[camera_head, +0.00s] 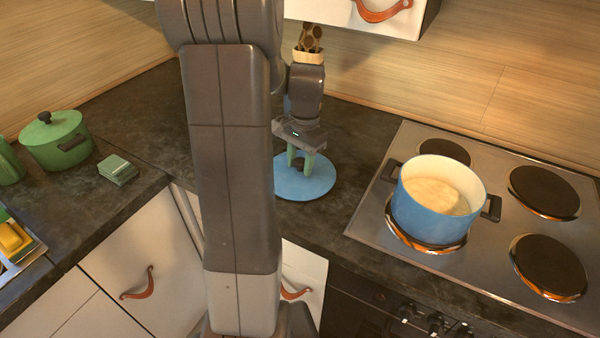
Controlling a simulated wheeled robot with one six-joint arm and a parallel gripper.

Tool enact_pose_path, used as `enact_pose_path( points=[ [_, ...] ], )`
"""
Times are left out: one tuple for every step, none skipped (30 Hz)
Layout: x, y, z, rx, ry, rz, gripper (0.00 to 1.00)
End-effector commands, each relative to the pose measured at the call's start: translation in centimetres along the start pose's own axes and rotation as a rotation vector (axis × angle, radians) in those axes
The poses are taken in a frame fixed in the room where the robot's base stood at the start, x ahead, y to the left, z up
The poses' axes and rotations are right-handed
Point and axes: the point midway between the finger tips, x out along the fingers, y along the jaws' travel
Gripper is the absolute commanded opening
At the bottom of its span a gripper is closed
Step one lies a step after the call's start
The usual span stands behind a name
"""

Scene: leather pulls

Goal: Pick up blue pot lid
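The blue pot lid (312,187) lies flat on the dark countertop, left of the stove. Its small dark knob (298,163) shows in the middle of the lid. My gripper (299,164) points down over the lid, with its two greenish fingers on either side of the knob. The fingers stand apart, but whether they press on the knob cannot be made out. My arm hides the left edge of the lid.
A blue pot (433,225) with pale contents stands on the front left burner of the stove (486,215). A green lidded pot (57,143) and a small green stack (118,169) are at left. A patterned object in a light holder (308,55) stands behind my gripper.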

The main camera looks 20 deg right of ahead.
Motion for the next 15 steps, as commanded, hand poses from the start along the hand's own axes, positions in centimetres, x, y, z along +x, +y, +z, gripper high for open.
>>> enact_pose_path(
  points=[
    [0.0, 0.0, 0.0, 0.000, 0.000, 0.000, 0.28],
    [0.0, 0.0, 0.0, 0.000, 0.000, 0.000, 0.22],
    [0.0, 0.0, 0.0, 0.000, 0.000, 0.000, 0.14],
    [0.0, 0.0, 0.0, 0.000, 0.000, 0.000, 0.08],
    [0.0, 0.0, 0.0, 0.000, 0.000, 0.000, 0.03],
    [-0.1, 0.0, 0.0, 0.000, 0.001, 0.000, 0.03],
    [-0.1, 0.0, 0.0, 0.000, 0.001, 0.000, 0.03],
    [-0.1, 0.0, 0.0, 0.000, 0.001, 0.000, 0.03],
    [-0.1, 0.0, 0.0, 0.000, 0.000, 0.000, 0.03],
    [-0.1, 0.0, 0.0, 0.000, 0.001, 0.000, 0.03],
    [-0.1, 0.0, 0.0, 0.000, 0.001, 0.000, 0.03],
    [-0.2, 0.0, 0.0, 0.000, 0.001, -0.001, 0.03],
    [-0.4, 0.0, 0.0, 0.000, 0.001, -0.001, 0.03],
    [-0.7, 0.0, 0.0, 0.000, 0.001, -0.001, 0.03],
    [-1.2, -0.1, 0.1, -0.001, 0.002, -0.002, 0.03]
  ],
)
